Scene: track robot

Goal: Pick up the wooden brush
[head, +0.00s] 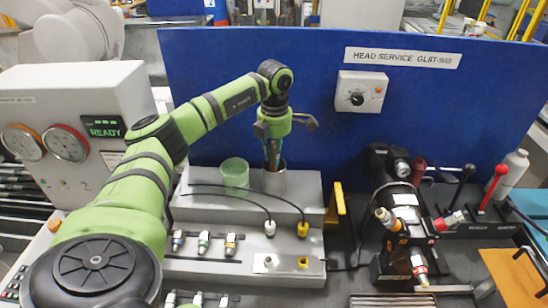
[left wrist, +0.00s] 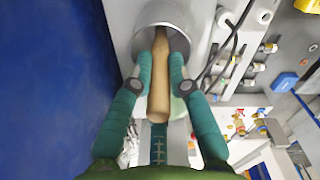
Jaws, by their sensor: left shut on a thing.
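The wooden brush (left wrist: 158,95) shows in the left wrist view as a tan wooden handle between my fingers. Its far end reaches into a metal cup (left wrist: 136,42), so the bristles are hidden. My left gripper (left wrist: 168,68) has its teal fingers shut on the handle, one on each side. In the head view my left gripper (head: 272,142) points down at the mouth of the metal cup (head: 274,184). The brush is mostly hidden there by the fingers. My right gripper is not in view.
A translucent green cup (head: 235,173) stands close left of the metal cup on a grey block (head: 195,204). A blue panel (head: 240,75) rises close behind. A yellow bracket (head: 337,205) and a dark device (head: 392,175) stand to the right.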

